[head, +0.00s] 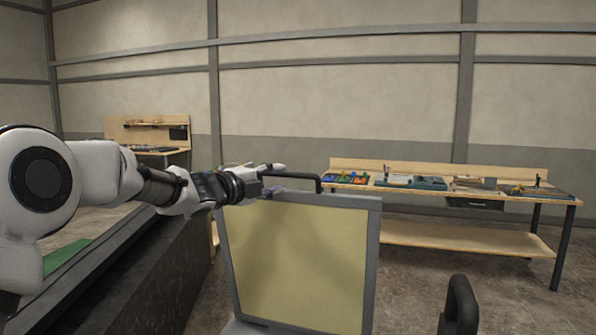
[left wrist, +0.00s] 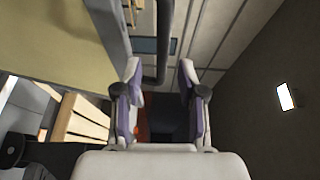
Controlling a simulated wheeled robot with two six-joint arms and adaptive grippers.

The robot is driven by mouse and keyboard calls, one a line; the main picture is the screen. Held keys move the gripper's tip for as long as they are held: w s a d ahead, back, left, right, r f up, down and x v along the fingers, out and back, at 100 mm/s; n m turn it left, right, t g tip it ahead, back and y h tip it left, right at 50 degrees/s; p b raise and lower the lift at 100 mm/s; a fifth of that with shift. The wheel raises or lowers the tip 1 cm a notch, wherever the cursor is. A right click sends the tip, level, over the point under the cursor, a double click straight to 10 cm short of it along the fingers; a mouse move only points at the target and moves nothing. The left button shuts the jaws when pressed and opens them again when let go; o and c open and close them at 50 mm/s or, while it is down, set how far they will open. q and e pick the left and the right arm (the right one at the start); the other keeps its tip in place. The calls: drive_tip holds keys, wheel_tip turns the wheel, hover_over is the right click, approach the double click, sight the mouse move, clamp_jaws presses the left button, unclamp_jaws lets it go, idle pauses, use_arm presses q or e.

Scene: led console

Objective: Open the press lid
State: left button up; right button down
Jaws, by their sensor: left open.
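The press lid (head: 300,262) stands nearly upright in the head view, a grey frame around a yellowish panel. A black bar handle (head: 300,177) runs along its top edge. My left gripper (head: 274,181) is at the left part of this handle. In the left wrist view, the gripper (left wrist: 160,70) is open, and the dark handle (left wrist: 162,45) runs down toward the gap between its fingers, with no clear grip on it. The lid's panel also shows in the left wrist view (left wrist: 60,50) at upper left. My right gripper is out of view.
A black curved handle (head: 461,303) stands at the lower right. A wooden workbench (head: 455,237) with tools and coloured bins is behind at right. Another bench (head: 150,131) is at the far left. A dark-sided counter (head: 165,275) runs along the left.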

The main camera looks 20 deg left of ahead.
sight(287, 175)
use_arm(q)
drive_tip(key=shift+w+d+r+p, duration=0.4)
drive_tip(key=shift+w+r+p, duration=0.2)
drive_tip(key=shift+w+p, duration=0.3)
drive_tip(key=w, duration=0.1)
drive_tip(key=w+d+f, duration=0.1)
drive_tip(key=w+d, duration=0.1)
drive_tip(key=shift+w+f+p, duration=0.3)
drive_tip(key=shift+w+p, duration=0.05)
drive_tip(key=shift+s+a+r, duration=0.15)
drive_tip(key=shift+s+a, duration=0.05)
drive_tip(key=shift+s, duration=0.05)
drive_tip(key=shift+c, duration=0.6)
drive_tip(key=shift+s+a+r, duration=0.2)
drive_tip(key=shift+s, duration=0.2)
clamp_jaws()
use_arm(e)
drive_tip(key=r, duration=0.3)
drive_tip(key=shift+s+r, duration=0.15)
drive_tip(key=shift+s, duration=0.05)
